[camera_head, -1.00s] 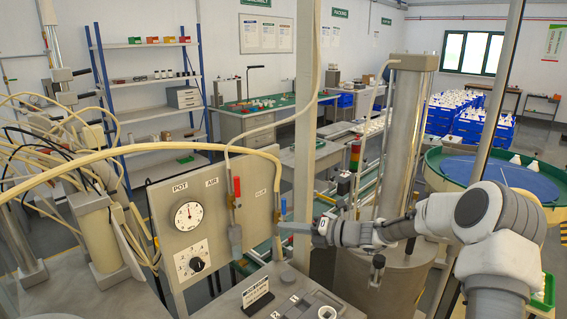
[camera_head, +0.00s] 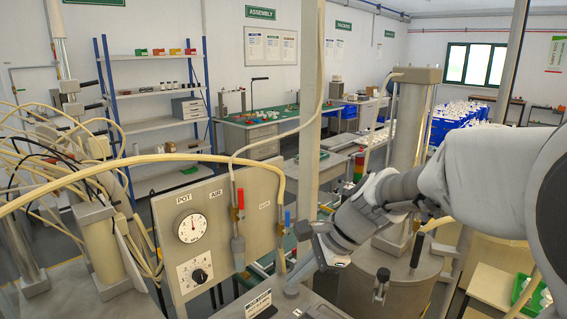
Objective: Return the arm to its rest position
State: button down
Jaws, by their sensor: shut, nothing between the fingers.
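My arm (camera_head: 480,180) reaches in from the right edge in the head view. My gripper (camera_head: 298,272) is at its left end, shut and empty, pointing down and to the left. It hangs in front of the steel tank (camera_head: 395,285) and just right of the grey control panel (camera_head: 225,235). The fingers are small and partly hidden by the gripper body. I cannot tell how far the fingertips are above the bench top below.
The panel carries a round gauge (camera_head: 191,226), a dial (camera_head: 199,276), a red-handled valve (camera_head: 240,200) and a blue-handled valve (camera_head: 287,220). A black-and-white label (camera_head: 258,305) stands close to my gripper. A grey post (camera_head: 309,120) rises behind it. Hoses crowd the left.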

jog(key=s+d+r+n+t+h, duration=0.1)
jog(key=s+d+r+n+h, duration=0.1)
jog(key=s+d+n, duration=0.3)
jog(key=s+d+r+n+t+h, duration=0.2)
jog(key=s+d+n+h, duration=0.2)
jog(key=s+n, duration=0.5)
jog(key=s+d, duration=0.2)
jog(key=s, duration=0.2)
jog(key=shift+d+r+n, duration=0.2)
jog(key=shift+n, duration=0.1)
jog(key=shift+a, duration=0.2)
